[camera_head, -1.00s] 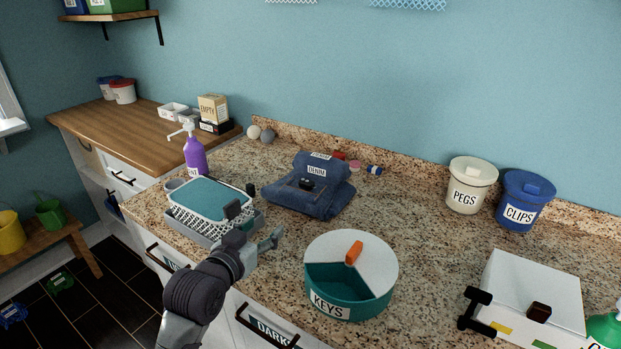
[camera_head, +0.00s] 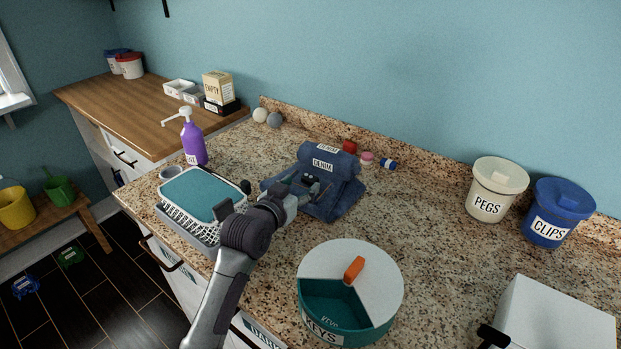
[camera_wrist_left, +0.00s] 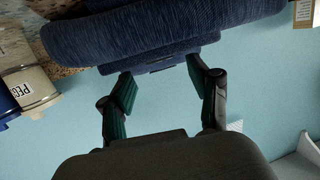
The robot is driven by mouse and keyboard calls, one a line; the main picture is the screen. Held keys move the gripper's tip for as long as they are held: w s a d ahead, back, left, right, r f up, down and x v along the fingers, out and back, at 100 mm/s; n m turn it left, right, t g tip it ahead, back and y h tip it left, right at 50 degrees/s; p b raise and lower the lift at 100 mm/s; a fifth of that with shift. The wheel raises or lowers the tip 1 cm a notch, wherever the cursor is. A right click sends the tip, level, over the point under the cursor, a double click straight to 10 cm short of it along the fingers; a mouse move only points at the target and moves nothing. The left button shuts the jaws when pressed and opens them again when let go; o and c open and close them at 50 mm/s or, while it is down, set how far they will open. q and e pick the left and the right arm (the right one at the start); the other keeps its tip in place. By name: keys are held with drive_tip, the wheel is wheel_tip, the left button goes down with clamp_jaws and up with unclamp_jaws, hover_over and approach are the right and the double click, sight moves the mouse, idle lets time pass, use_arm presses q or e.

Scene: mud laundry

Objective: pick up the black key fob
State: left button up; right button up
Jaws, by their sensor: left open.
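The black key fob (camera_head: 311,181) is a small dark shape on the folded denim (camera_head: 343,197), in front of the DENIM label. My left gripper (camera_head: 301,187) is open at the denim's near-left side, with its fingers close to the fob and partly covering it. I cannot tell whether they touch it. In the left wrist view, the open fingers (camera_wrist_left: 165,88) are spread apart with nothing visible between them but the denim edge (camera_wrist_left: 150,40) and blue wall. The fob cannot be made out there. My right gripper is not in view.
A white basket with a teal top (camera_head: 199,194) stands left of my arm. A round KEYS container (camera_head: 380,285) stands at the front. PEGS (camera_head: 487,205) and CLIPS (camera_head: 547,231) tubs and a white box (camera_head: 550,315) are at right.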

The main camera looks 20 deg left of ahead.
sight(310, 177)
use_arm(q)
drive_tip(key=shift+w+d+f, duration=0.1)
drive_tip(key=shift+w, duration=0.5)
drive_tip(key=p+x, duration=0.1)
drive_tip(key=x, duration=0.3)
drive_tip(key=shift+w, duration=0.1)
drive_tip(key=shift+w+f, duration=0.15)
drive_tip(key=shift+w, duration=0.15)
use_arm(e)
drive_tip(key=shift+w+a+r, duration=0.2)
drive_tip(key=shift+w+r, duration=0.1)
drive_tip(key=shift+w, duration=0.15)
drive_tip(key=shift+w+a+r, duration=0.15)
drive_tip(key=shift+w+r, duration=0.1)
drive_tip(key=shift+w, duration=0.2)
use_arm(q)
drive_tip(key=c, duration=0.8)
drive_tip(key=shift+c, duration=0.3)
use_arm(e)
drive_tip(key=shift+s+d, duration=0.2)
